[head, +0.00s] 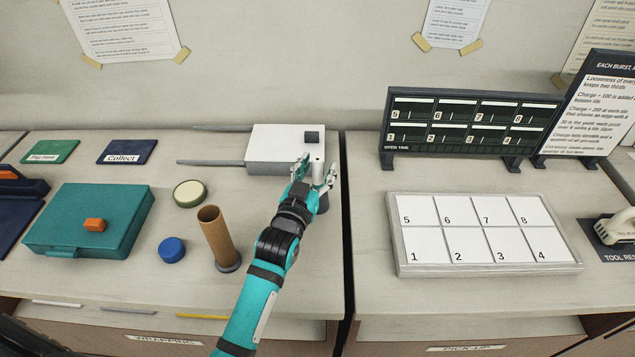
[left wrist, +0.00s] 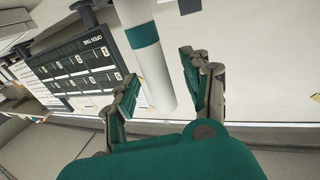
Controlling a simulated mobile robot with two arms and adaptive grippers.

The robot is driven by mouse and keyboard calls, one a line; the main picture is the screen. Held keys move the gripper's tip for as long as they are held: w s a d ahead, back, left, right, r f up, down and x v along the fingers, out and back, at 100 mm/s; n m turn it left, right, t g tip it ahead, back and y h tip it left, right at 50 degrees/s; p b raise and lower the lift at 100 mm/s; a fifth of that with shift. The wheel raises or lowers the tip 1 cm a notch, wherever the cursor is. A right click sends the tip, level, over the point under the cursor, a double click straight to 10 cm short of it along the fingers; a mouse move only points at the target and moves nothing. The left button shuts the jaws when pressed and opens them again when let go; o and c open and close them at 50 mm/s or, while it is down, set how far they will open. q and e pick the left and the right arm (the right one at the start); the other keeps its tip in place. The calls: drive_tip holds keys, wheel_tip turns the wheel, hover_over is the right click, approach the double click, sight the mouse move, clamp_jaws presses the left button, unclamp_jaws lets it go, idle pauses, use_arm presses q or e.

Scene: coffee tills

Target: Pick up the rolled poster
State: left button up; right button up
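The rolled poster (left wrist: 153,70) is a white upright roll with a teal band in the left wrist view. In the head view only a little of its pale top end (head: 318,161) shows between my fingers. My left gripper (head: 316,174) is open around the roll, in front of the white box. In the left wrist view the fingers of my left gripper (left wrist: 163,95) stand on both sides of the roll. A gap shows on the right side; the left finger is very close, and I cannot tell whether it touches. My right gripper is not in view.
A brown tube (head: 217,238) stands left of my arm, near a blue cap (head: 172,250) and a cream-topped disc (head: 190,193). A teal case (head: 125,215) lies further left. The white box (head: 270,148) is behind. A numbered tray (head: 400,250) lies right of the counter gap.

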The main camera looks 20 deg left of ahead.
use_arm(q)
clamp_jaws()
wheel_tip(320, 180, up, 10)
idle(0.7)
drive_tip(key=o, duration=0.7)
unclamp_jaws()
drive_tip(key=shift+s, duration=0.1)
